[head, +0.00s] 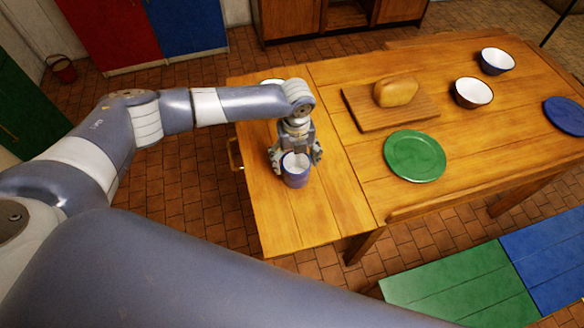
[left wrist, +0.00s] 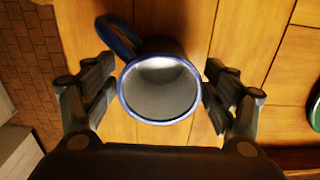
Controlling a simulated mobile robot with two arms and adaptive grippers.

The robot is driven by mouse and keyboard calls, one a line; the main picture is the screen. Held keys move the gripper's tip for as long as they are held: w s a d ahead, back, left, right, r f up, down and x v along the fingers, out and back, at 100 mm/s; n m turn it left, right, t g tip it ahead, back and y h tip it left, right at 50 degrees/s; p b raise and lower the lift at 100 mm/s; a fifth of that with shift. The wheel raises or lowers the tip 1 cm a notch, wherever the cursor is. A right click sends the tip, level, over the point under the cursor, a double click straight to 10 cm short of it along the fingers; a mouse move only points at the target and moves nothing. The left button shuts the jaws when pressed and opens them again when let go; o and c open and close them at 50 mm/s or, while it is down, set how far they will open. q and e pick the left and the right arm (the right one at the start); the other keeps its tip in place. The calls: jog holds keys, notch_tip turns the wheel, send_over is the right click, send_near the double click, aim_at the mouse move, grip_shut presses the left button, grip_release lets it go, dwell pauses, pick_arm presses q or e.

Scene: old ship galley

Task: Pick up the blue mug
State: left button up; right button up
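The blue mug (head: 296,174) stands upright near the left end of the wooden table. It has a white inside and a blue rim. In the left wrist view I look down into the mug (left wrist: 160,92), and its handle points to the upper left. My left gripper (head: 296,158) is open over the mug, with one finger on each side. In the left wrist view the gripper (left wrist: 158,92) shows narrow gaps between its fingers and the mug wall. My right gripper is not in view.
A green plate (head: 414,156) lies right of the mug. Behind it, bread (head: 396,91) sits on a cutting board (head: 368,112). Two bowls (head: 472,93) (head: 496,61) and a blue plate (head: 566,115) are farther right. A pale round object (head: 272,81) is partly hidden behind my left arm.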

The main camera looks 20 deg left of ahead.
pick_arm(q)
jog(key=c, duration=0.7)
jog(key=shift+r, duration=0.1)
